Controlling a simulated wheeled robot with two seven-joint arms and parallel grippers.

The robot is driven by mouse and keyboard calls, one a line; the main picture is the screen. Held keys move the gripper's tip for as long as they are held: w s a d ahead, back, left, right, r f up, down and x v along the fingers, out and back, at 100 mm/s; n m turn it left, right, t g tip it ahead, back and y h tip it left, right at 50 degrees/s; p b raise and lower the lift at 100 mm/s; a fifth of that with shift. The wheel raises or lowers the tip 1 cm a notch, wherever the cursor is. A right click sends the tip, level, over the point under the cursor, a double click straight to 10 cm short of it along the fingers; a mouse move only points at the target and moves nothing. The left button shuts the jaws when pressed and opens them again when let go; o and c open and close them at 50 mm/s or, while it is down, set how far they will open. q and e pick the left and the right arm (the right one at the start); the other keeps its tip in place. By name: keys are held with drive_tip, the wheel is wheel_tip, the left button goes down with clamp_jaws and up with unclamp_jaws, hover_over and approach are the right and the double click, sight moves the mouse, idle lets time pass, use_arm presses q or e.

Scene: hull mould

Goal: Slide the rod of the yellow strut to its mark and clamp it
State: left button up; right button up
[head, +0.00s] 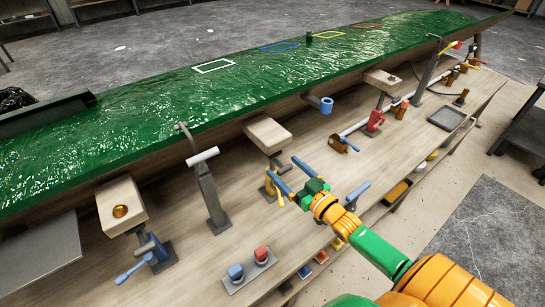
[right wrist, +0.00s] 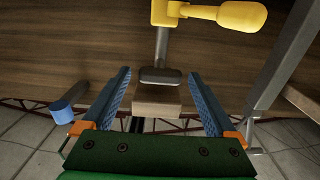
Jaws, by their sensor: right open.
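The yellow strut stands on the bench below the green hull. Its yellow clamp (head: 269,187) shows just left of my right gripper (head: 282,166), partly hidden by the fingers. A wooden block (head: 267,133) sits above it, under the hull edge. In the right wrist view, the clamp has a yellow handle (right wrist: 228,14) pointing right, and a grey rod (right wrist: 162,48) runs from it to a dark pad (right wrist: 160,76) at the wooden block (right wrist: 157,98). My right gripper's blue fingers are open, apart on either side of the pad and block, holding nothing. I cannot make out the rod's mark.
A blue strut (head: 151,248) stands at left, a red one (head: 374,121) at right. A grey post (head: 211,194) rises left of the yellow strut.

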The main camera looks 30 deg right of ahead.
sight(278, 161)
drive_tip(key=shift+w+r, duration=0.15)
drive_tip(key=shift+w, duration=0.45)
drive_tip(key=w, duration=0.3)
drive_tip(key=shift+w+a+f, duration=0.1)
drive_tip(key=shift+a+f, duration=0.05)
drive_tip(key=shift+f, duration=0.05)
drive_tip(key=shift+s+r, duration=0.1)
drive_tip(key=shift+s, duration=0.1)
drive_tip(key=c, duration=0.3)
clamp_jaws()
drive_tip(key=shift+r, duration=0.15)
